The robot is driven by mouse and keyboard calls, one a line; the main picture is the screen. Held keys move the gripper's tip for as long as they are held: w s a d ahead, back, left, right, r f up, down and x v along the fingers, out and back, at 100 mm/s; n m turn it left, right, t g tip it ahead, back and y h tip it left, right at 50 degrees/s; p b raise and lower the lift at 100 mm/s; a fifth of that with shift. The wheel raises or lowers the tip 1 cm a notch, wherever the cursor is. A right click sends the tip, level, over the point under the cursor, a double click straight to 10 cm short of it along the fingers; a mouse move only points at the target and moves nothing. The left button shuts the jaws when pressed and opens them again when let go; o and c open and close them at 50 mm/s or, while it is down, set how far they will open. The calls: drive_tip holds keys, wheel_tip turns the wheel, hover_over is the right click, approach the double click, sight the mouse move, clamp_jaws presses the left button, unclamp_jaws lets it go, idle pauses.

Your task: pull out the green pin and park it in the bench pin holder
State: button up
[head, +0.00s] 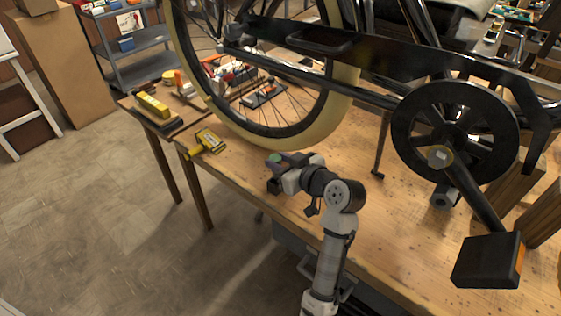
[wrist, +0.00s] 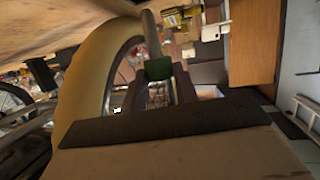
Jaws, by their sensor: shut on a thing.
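The green pin shows its green head (wrist: 158,69) and a grey metal shaft in the wrist view. The green also shows in the head view (head: 275,158) at the tip of my gripper (head: 274,171). My gripper is shut on the pin, above the bench near its front edge. The pin looks clear of the trike frame (head: 370,75), though its far end is hard to make out. A yellow fixture (head: 208,142) at the bench's front left edge may be the pin holder; I cannot tell for sure. It lies left of my gripper.
The cream-tyred wheel (head: 262,143) stands just behind my gripper. The crank and chainring (head: 455,132) are to the right. A yellow tool (head: 152,105) lies at the bench's far left. The wooden bench top (head: 310,235) is bare near my arm.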

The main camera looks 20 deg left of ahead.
drive_tip(key=shift+f+b, duration=1.8)
drive_tip(key=shift+f, duration=0.5)
drive_tip(key=o, duration=1)
drive_tip(key=shift+o, duration=0.2)
drive_tip(key=shift+d, duration=0.15)
drive_tip(key=b+v, duration=0.2)
drive_tip(key=v, duration=1.1)
drive_tip(key=shift+s+d+r, duration=0.2)
